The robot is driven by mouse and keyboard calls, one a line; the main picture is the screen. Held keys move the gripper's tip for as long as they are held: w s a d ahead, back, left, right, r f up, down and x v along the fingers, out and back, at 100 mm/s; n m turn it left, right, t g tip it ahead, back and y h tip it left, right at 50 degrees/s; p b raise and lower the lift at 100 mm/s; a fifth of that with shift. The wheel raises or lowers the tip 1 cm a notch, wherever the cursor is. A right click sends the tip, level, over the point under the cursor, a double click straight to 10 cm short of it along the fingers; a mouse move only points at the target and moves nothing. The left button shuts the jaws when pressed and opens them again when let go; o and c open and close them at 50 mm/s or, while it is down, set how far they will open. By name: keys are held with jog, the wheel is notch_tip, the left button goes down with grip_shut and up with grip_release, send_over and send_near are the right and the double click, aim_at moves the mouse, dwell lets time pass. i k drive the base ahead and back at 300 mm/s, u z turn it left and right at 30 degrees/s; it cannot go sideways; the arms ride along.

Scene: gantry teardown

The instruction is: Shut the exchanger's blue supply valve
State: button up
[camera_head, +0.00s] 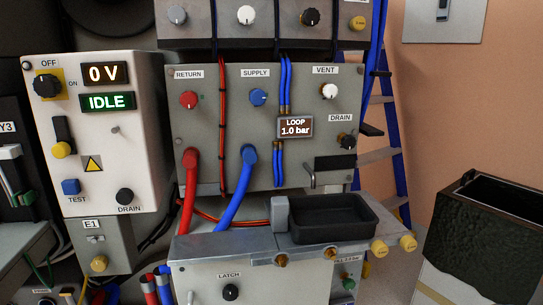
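The blue supply valve (258,97) is a round knob under the SUPPLY label on the grey exchanger panel (220,140). Its pointer mark is too small to read surely. A thick blue hose (237,190) leaves the panel below it. The red return valve (188,99) is to its left and the white vent knob (330,91) to its right. The loop display (295,127) reads 1.0 bar. My gripper does not show in this view.
A black tray (335,232) sits on the ledge below the panel. A white box (95,180) at left reads 0 V and IDLE. A blue ladder (385,130) stands behind at right, and a dark open bin (480,235) is at far right.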

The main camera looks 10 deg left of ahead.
aim_at(257, 97)
jog(key=z, duration=2)
jog(key=k, duration=1.05)
jog(key=u, duration=1.3)
jog(key=i, duration=0.5)
jog(key=z, duration=0.05)
